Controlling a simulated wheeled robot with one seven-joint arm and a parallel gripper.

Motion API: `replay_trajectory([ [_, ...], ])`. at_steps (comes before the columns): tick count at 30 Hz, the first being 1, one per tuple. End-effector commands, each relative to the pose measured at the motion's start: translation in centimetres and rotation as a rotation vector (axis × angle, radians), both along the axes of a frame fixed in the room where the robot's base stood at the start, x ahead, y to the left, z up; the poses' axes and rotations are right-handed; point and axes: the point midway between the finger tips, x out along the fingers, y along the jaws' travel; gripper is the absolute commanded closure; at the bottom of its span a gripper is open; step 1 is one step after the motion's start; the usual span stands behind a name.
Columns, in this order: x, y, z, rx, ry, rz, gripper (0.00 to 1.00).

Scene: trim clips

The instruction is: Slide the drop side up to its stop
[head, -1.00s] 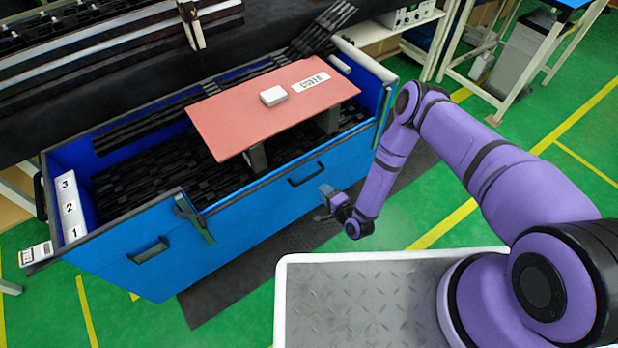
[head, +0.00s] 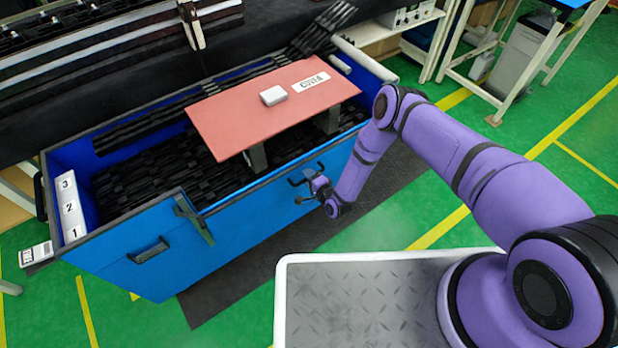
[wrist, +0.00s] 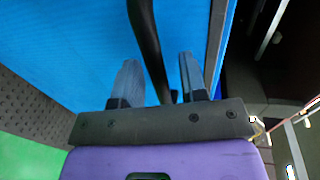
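The drop side (head: 248,222) is the blue front panel at the right of the large blue bin. Its top edge sits lower than the fixed panel (head: 125,240) to its left. A dark bar handle (head: 292,181) is on its upper part. My gripper (head: 304,189) is at this handle, partly hiding it. In the wrist view, the black handle bar (wrist: 148,42) passes between the two grey fingers of my open gripper (wrist: 158,72), with gaps beside it. The blue panel lies behind the fingers. The right end of the drop side is hidden by my arm.
A dark latch (head: 195,218) stands where the two panels meet. A dark mat (head: 240,275) covers the floor in front.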

Motion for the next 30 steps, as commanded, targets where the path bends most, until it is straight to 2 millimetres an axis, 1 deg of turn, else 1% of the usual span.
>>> replay_trajectory([
  [3, 0.0, 0.0, 0.0, 0.000, 0.000, 0.000, 0.61],
  [8, 0.0, 0.0, 0.0, 0.000, 0.000, 0.000, 0.98],
  [9, 0.0, 0.0, 0.0, 0.000, 0.000, 0.000, 1.00],
  [16, 0.0, 0.0, 0.3, 0.000, 0.000, 0.000, 1.00],
  [20, 0.1, 0.0, 1.6, 0.003, -0.002, -0.001, 1.00],
  [23, 0.2, -0.1, 3.5, 0.004, -0.003, -0.001, 1.00],
  [30, 0.2, -0.1, 9.6, 0.005, -0.004, -0.001, 1.00],
])
